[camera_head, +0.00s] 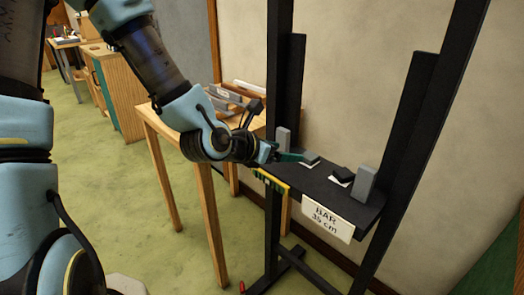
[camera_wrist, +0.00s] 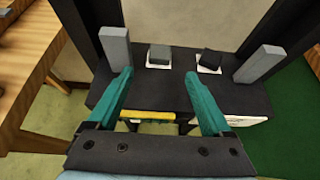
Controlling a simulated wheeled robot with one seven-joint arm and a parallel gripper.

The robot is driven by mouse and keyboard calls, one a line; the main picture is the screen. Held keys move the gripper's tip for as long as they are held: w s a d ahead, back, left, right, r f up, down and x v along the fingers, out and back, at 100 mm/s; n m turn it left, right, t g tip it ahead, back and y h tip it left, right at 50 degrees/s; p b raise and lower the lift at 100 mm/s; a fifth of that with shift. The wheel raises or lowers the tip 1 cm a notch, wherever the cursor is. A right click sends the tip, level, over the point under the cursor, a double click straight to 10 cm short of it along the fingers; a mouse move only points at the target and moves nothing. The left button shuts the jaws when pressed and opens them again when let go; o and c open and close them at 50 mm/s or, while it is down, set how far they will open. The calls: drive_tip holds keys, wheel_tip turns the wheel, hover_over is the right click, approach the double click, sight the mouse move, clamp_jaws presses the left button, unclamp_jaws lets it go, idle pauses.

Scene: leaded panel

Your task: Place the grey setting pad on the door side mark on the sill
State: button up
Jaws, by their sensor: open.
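The grey setting pad (camera_head: 310,158) lies on a white mark on the dark sill (camera_head: 325,190), at its left part. In the wrist view the grey pad (camera_wrist: 160,53) covers the back of its white mark (camera_wrist: 158,65). A black pad (camera_wrist: 211,59) sits on a second white mark (camera_wrist: 207,69) to its right; it also shows in the head view (camera_head: 343,173). My gripper (camera_wrist: 158,77) is open and empty, its green fingers over the sill. The grey pad is just beyond the fingertips and apart from them. Which mark is the door side one is not labelled.
Upright grey blocks stand at the sill's left (camera_wrist: 115,46) and right (camera_wrist: 259,63) ends. Dark posts rise behind it. A wooden table (camera_head: 150,120) is at the left.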

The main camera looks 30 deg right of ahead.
drive_tip(key=w+a+f+m+y, duration=0.1)
drive_tip(key=w+a+m+y, duration=0.1)
drive_tip(key=w+a+m, duration=0.3)
drive_tip(key=w+a+f+m+t+y, duration=0.1)
drive_tip(key=a+f+m+y, duration=0.15)
drive_tip(key=a, duration=0.45)
drive_tip(key=w+a+f+m+y, duration=0.1)
drive_tip(key=w+a+m+y, duration=0.2)
drive_tip(key=a, duration=0.3)
drive_tip(key=s+a+r+m+g+y, duration=0.1)
drive_tip(key=a+r+m+y, duration=0.1)
drive_tip(key=a+m, duration=0.4)
drive_tip(key=s+a+r+m+g+y, duration=0.1)
drive_tip(key=a+m, duration=0.4)
drive_tip(key=a, duration=0.9)
wheel_tip(320, 180, up, 2)
drive_tip(key=shift+s+a+r+m+g+y, duration=0.15)
drive_tip(key=shift+s+a+m+g+y, duration=0.2)
drive_tip(key=shift+y, duration=0.2)
